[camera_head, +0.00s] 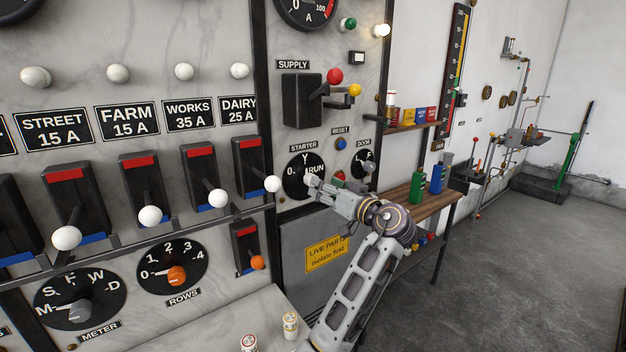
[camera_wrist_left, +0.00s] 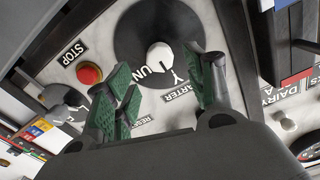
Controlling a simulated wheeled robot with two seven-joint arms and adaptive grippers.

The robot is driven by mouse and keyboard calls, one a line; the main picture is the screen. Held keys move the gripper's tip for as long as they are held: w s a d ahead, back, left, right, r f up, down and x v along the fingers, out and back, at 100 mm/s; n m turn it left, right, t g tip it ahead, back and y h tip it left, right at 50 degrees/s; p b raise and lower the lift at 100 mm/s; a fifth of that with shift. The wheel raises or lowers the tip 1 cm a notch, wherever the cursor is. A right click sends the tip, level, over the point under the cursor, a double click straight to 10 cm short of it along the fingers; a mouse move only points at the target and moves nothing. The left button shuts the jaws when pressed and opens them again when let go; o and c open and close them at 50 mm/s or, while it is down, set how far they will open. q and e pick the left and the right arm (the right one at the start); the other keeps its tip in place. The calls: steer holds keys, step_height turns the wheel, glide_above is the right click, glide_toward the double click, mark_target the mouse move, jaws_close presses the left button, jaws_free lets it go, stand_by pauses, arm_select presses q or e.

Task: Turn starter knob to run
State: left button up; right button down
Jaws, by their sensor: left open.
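The starter dial (camera_head: 301,170) is a black disc marked 0, Y and RUN under a STARTER label, on the pale marble panel. In the left wrist view the dial (camera_wrist_left: 138,25) faces me with its white knob (camera_wrist_left: 159,55) at the centre. I cannot tell which mark the knob points to. My left gripper (camera_head: 317,187) is in front of the dial's lower right. In the left wrist view its green-padded fingers (camera_wrist_left: 167,84) are spread apart. The knob shows between them and just beyond their tips; contact cannot be judged. My right gripper is not in view.
A red stop button (camera_wrist_left: 89,73) sits close to the fingers. The blue reset button (camera_head: 341,144) and door knob (camera_head: 368,167) are right of the dial. A white-balled switch lever (camera_head: 272,184) juts out at its left.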

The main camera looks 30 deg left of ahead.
arm_select(q)
steer(key=p+x, duration=0.1)
steer(key=x, duration=0.5)
steer(key=shift+d, duration=0.1)
steer(key=shift+w+a, duration=0.1)
steer(key=shift+a, duration=0.2)
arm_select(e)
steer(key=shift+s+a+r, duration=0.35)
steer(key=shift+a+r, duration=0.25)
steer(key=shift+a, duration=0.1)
arm_select(q)
steer(key=c, duration=1)
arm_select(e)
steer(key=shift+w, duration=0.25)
